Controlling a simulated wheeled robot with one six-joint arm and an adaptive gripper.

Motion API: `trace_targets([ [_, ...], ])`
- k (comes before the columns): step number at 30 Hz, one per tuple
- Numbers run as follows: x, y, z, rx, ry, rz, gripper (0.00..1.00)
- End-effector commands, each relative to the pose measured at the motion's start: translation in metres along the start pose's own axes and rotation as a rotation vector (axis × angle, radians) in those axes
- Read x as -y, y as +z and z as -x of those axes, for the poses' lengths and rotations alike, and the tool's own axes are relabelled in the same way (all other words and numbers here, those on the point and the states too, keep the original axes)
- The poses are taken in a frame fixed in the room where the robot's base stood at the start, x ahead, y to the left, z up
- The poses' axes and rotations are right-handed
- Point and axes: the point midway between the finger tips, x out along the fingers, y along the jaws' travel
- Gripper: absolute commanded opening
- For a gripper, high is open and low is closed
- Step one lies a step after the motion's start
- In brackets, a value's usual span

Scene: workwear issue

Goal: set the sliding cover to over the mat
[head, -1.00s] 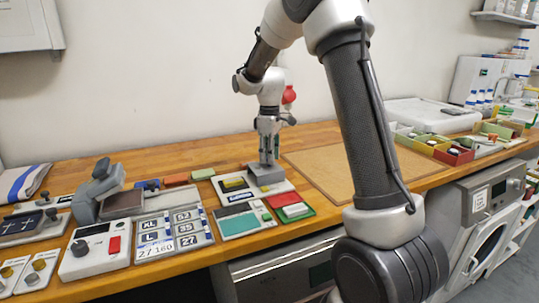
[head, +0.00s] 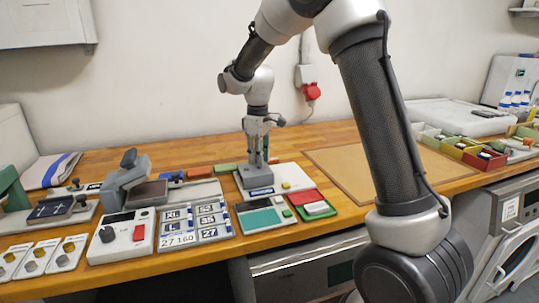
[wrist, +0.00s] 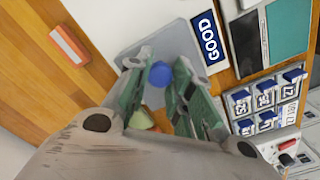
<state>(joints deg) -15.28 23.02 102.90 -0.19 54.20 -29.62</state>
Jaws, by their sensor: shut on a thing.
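The sliding cover (head: 255,179) is a grey plate on the left part of a white board (head: 300,181). In the wrist view it shows as a grey plate (wrist: 183,45) with a round blue knob (wrist: 160,74), beside a blue GOOD label (wrist: 207,38). My gripper (head: 257,158) is upright above the cover, its fingers shut on the knob. A small yellow piece (head: 286,185) lies uncovered on the board, right of the cover. What lies under the cover is hidden. I cannot tell which surface is the mat.
A card with size labels (head: 208,220) and a white box with a black knob (head: 125,235) are to the left. A bare brown sheet (head: 340,168) lies to the right.

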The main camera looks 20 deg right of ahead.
Motion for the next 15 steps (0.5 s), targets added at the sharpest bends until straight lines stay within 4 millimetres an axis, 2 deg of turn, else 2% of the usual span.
trace_targets([
  [7, 0.0023, -0.0031, 0.0007, -0.007, -0.002, 0.000, 0.00],
  [8, 0.0023, -0.0032, 0.0007, -0.007, -0.002, 0.000, 0.28],
  [9, 0.0023, -0.0032, 0.0008, -0.007, -0.002, 0.000, 0.35],
  [11, 0.0021, -0.0030, 0.0007, -0.007, -0.002, 0.000, 0.46],
  [15, 0.0017, -0.0022, 0.0005, -0.005, -0.002, 0.000, 0.46],
])
